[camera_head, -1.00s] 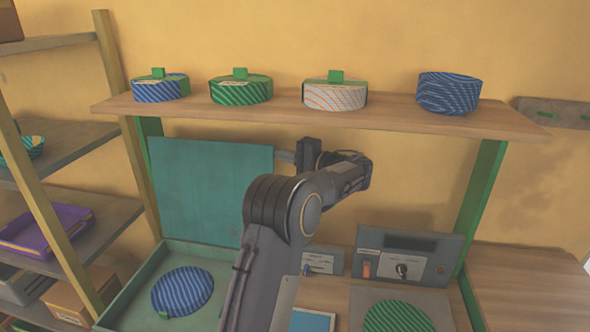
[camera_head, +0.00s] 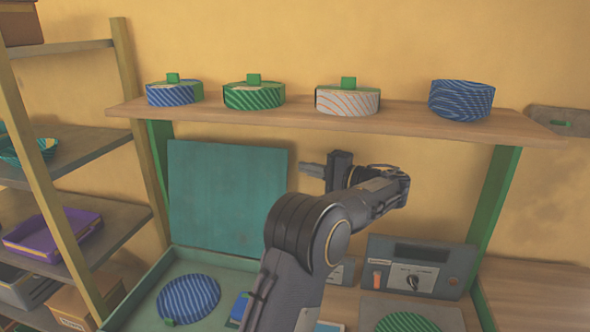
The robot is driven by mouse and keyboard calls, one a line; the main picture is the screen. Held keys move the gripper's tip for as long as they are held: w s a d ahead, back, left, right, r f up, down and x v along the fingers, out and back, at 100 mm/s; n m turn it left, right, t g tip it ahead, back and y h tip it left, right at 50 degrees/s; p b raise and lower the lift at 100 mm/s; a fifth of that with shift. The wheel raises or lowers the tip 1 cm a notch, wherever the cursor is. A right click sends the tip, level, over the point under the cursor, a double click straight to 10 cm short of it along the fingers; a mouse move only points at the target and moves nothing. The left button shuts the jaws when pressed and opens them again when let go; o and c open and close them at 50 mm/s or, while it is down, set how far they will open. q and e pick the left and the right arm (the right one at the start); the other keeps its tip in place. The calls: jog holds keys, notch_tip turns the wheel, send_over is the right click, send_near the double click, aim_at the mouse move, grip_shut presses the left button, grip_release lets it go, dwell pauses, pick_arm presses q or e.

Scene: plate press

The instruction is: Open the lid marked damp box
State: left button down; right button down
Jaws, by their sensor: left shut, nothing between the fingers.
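A box with a teal lid (camera_head: 225,200) stands at the left of the bench. The lid is open and upright against the back, and no marking on it is readable. The open box (camera_head: 140,297) holds a blue striped disc (camera_head: 188,299) and a small blue item (camera_head: 240,306). My left gripper (camera_head: 306,169) is shut and empty, pointing left just right of the lid's upper right edge, with a small gap showing. My left arm covers the box's right side. My right gripper is not in view.
A wooden shelf (camera_head: 400,115) above carries several striped round pieces. A grey control panel (camera_head: 418,268) with a switch and knob stands right of my arm. A green striped disc (camera_head: 405,323) lies in front of it. A side rack (camera_head: 75,150) stands at the left.

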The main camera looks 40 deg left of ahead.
pick_arm(q)
jog(key=shift+w+d, duration=0.15)
jog(key=shift+d, duration=0.7)
